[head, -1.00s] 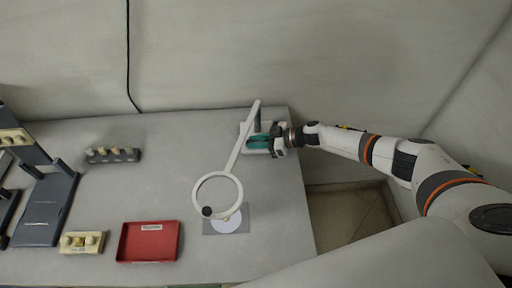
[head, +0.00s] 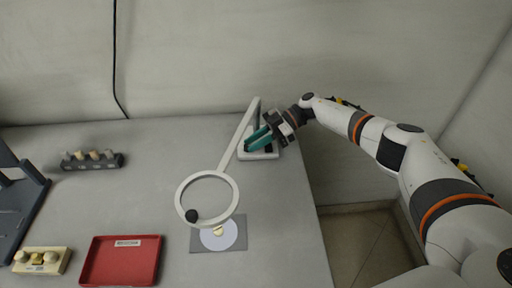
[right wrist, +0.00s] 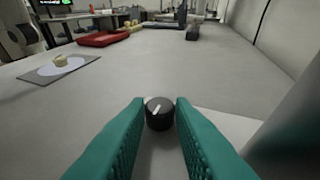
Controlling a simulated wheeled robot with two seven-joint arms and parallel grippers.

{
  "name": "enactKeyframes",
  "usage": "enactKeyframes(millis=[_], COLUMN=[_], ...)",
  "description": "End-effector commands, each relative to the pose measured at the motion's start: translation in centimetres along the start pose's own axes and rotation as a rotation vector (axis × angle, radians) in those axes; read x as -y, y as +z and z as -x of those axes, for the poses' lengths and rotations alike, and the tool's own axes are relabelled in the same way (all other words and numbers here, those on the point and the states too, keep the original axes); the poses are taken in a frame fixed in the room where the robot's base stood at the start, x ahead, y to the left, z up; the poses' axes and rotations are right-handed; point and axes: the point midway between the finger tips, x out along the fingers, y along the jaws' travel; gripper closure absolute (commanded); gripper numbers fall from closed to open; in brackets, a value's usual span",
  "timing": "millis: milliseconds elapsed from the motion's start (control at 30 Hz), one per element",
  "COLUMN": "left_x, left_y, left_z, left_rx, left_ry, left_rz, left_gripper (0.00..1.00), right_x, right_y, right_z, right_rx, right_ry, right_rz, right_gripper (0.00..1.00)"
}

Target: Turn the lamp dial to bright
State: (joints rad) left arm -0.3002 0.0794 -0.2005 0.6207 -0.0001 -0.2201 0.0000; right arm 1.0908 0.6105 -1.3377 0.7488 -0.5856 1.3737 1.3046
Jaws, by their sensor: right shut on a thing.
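The lamp is a white ring head (head: 232,183) on a slanted white arm (head: 238,135), rising from a white base (head: 262,155) near the table's back right edge. Its dial (right wrist: 159,113) is a round black knob with a white pointer line, which points up and slightly right in the right wrist view. My right gripper (head: 255,141) reaches in from the right, its teal fingers over the lamp base. In the right wrist view, its fingers (right wrist: 159,118) are shut on the dial, one on each side. The fingers hide the dial in the head view. My left gripper is out of view.
A grey mat (head: 238,244) with a white disc (head: 211,240) and a small yellowish piece lies under the ring. A red tray (head: 120,265), a cream block (head: 60,262), a dark rack (head: 80,165) with several pegs and dark stands (head: 22,215) are at left.

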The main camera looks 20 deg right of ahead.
Motion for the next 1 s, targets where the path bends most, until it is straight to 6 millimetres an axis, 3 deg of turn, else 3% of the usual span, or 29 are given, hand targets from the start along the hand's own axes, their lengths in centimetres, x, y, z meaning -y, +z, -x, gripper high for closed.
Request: enactKeyframes(millis=[433,467,567,1000], left_x=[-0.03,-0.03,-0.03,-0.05], left_y=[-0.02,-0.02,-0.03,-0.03], left_z=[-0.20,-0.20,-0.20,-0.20], left_rx=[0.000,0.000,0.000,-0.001], left_ry=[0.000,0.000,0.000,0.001], left_rz=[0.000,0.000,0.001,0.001], left_gripper=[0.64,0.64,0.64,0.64], right_x=[-0.04,-0.04,-0.03,0.06], right_y=[0.02,0.02,0.02,0.07], right_z=[-0.13,-0.13,-0.12,-0.03], right_rx=[0.001,0.001,0.001,0.001], right_ry=[0.010,0.010,0.009,0.006], right_rz=[0.002,0.002,0.002,0.003], right_gripper=[1.00,0.74,0.57,0.57])
